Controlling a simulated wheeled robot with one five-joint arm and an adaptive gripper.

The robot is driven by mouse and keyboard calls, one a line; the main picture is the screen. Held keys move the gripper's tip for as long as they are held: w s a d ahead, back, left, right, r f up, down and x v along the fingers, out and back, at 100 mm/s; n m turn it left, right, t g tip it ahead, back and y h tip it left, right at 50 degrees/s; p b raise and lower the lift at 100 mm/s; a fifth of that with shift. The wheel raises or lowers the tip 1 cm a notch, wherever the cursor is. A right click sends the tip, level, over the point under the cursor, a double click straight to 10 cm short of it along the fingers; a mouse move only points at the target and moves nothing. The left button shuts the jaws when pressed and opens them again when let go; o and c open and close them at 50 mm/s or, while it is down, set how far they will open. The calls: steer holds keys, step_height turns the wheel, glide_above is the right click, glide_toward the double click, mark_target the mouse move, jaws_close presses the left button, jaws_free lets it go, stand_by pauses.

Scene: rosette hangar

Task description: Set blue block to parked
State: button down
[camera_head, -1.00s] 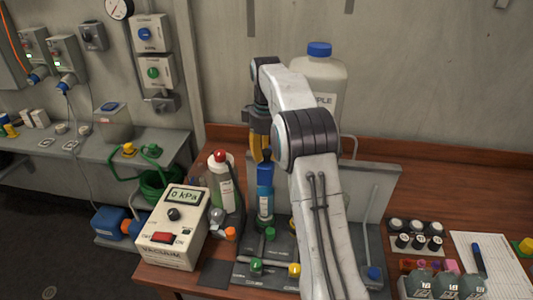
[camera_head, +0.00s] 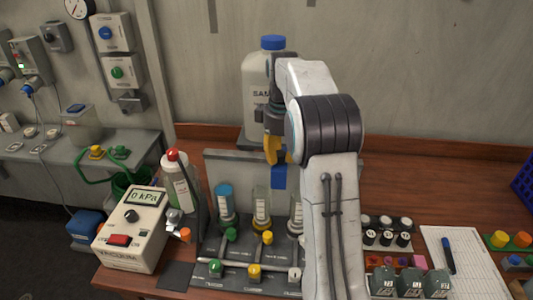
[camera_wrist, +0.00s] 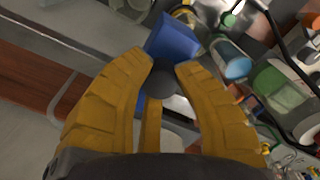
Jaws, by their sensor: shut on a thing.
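The blue block (camera_head: 278,178) hangs under my yellow-fingered gripper (camera_head: 276,158) in the head view, in front of the upright grey panel. In the wrist view the fingers (camera_wrist: 163,72) close around a dark round knob, with the blue block (camera_wrist: 174,38) just beyond it. The block is off the rack and looks upright. In the head view it appears above and between the middle clear tube (camera_head: 262,208) and the right tube (camera_head: 296,218). I cannot tell its exact depth. No place marked parked is readable.
A valve rack (camera_head: 240,250) with coloured knobs stands below, its blue-topped tube (camera_head: 224,205) at left. A vacuum gauge box (camera_head: 130,230) and a red-capped bottle (camera_head: 180,185) stand left. A large blue-capped jug (camera_head: 258,90) is behind. My arm hides the rack's right side.

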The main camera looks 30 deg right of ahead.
steer(key=s+d+p, duration=0.1)
steer(key=s+d, duration=0.9)
steer(key=d, duration=0.4)
steer(key=shift+d+f, duration=0.15)
steer(key=shift+f, duration=0.05)
steer(key=c, duration=1.4)
jaws_free()
steer(key=o, duration=0.3)
steer(key=shift+d, duration=0.25)
steer(key=shift+o, duration=1)
steer(key=shift+a+r, duration=0.1)
steer(key=shift+r, duration=0.15)
step_height(320, 180, up, 12)
